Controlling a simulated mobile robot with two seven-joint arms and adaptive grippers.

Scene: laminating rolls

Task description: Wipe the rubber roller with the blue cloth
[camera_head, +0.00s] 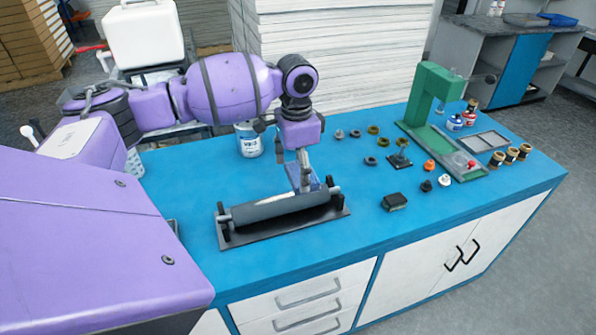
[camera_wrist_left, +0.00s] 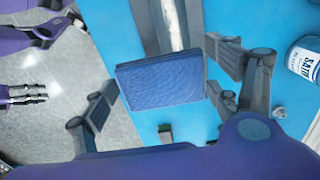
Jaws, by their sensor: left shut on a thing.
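The rubber roller (camera_head: 280,207) is a dark grey cylinder lying across a black stand (camera_head: 285,232) near the front of the blue bench. In the left wrist view, part of the roller (camera_wrist_left: 173,25) shows beyond the cloth. My left gripper (camera_head: 303,178) points down behind the roller, near its right half. It is shut on the folded blue cloth (camera_wrist_left: 160,80), seen between the two fingers in the left wrist view. In the head view the cloth (camera_head: 313,184) is small and partly hidden; I cannot tell whether it touches the roller.
A white labelled can (camera_head: 248,140) stands behind my left gripper. To the right are a green press (camera_head: 432,95), several small rings and knobs, and a dark block (camera_head: 394,202). The bench front right of the roller is mostly clear.

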